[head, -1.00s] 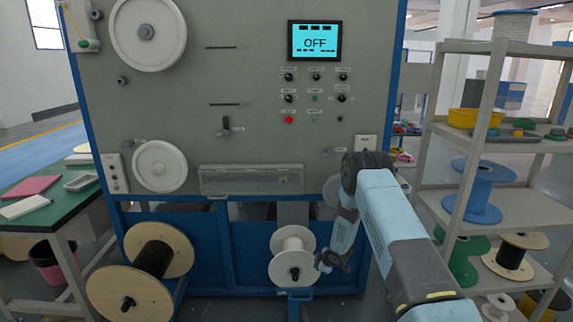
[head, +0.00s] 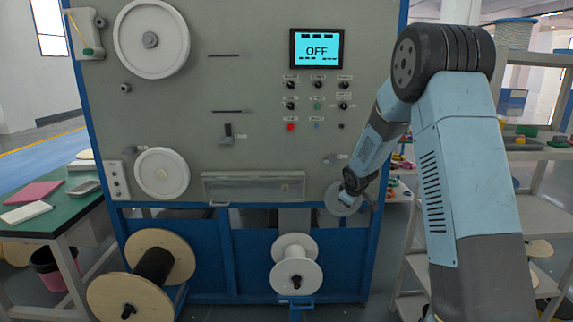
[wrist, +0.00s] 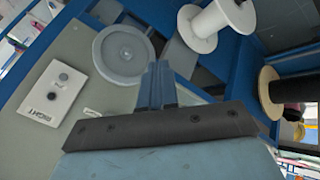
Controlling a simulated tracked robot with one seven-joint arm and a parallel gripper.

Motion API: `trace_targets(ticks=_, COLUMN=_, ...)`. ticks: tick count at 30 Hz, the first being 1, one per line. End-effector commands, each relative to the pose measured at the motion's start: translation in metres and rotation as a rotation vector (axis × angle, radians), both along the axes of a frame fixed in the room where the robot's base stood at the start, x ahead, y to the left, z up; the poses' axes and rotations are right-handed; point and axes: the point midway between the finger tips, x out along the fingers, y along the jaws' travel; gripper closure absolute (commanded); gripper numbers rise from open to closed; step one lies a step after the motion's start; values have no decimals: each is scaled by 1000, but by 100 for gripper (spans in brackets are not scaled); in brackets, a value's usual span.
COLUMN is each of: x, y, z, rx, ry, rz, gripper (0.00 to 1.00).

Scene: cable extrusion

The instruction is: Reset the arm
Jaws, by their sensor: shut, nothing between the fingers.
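My arm (head: 450,140) stands raised at the right of the head view, its elbow high and its forearm sloping down to the left. My gripper (head: 349,190) is in front of the machine's lower right, close to a small grey wheel (head: 341,199). In the wrist view, my gripper's fingers (wrist: 157,80) are together with nothing between them. The grey wheel also shows in the wrist view (wrist: 124,54), just left of the fingers. I cannot tell whether they touch it.
The grey machine (head: 240,130) has a screen (head: 317,48) reading OFF. A white spool (head: 296,265) and a wooden spool with black cable (head: 152,266) sit low in front. A green table (head: 60,215) is at the left, shelves (head: 545,215) at the right.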

Motion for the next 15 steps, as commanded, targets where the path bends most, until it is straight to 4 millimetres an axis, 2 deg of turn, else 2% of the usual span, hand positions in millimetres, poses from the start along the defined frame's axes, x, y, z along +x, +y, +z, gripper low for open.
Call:
trace_targets(ticks=1, x=-9, y=-3, z=19, rx=6, ry=-5, rz=-25, gripper=100)
trace_targets(ticks=3, x=-24, y=-7, z=41, rx=16, ry=-5, rz=-61, gripper=100)
trace_targets(ticks=8, x=-60, y=-15, z=85, rx=43, ry=-2, rz=-144, gripper=100)
trace_targets(ticks=15, x=-122, y=-24, z=142, rx=93, ry=6, rz=-259, gripper=100)
